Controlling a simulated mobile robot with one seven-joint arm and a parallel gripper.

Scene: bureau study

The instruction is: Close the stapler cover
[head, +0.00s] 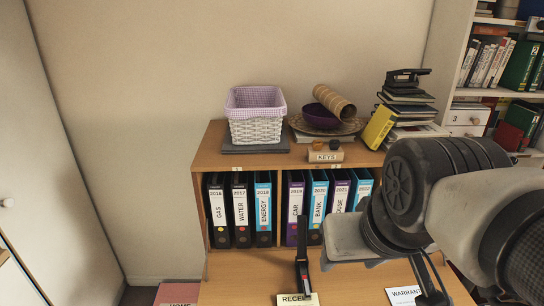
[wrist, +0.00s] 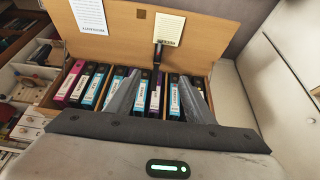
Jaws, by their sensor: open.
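A slim black stapler (head: 302,252) stands on the bureau's wooden writing surface, with its cover raised nearly upright and its base by the receipts paper. In the wrist view the stapler (wrist: 158,55) shows as a dark upright bar beyond the fingertips, roughly in line with the gap between them. My gripper (wrist: 160,78) is open and empty, with its two grey fingers spread. In the head view it is to the right of the stapler, and my arm hides part of the desk. I see no contact with the stapler.
Several binders (head: 240,208) stand in the shelf behind the stapler. A receipts paper (head: 296,299) and a warranty paper (head: 402,295) lie on the desk. A white basket (head: 256,130), a keys block (head: 325,156) and stacked books (head: 407,112) are on top. Bare wood (head: 245,280) lies left of the stapler.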

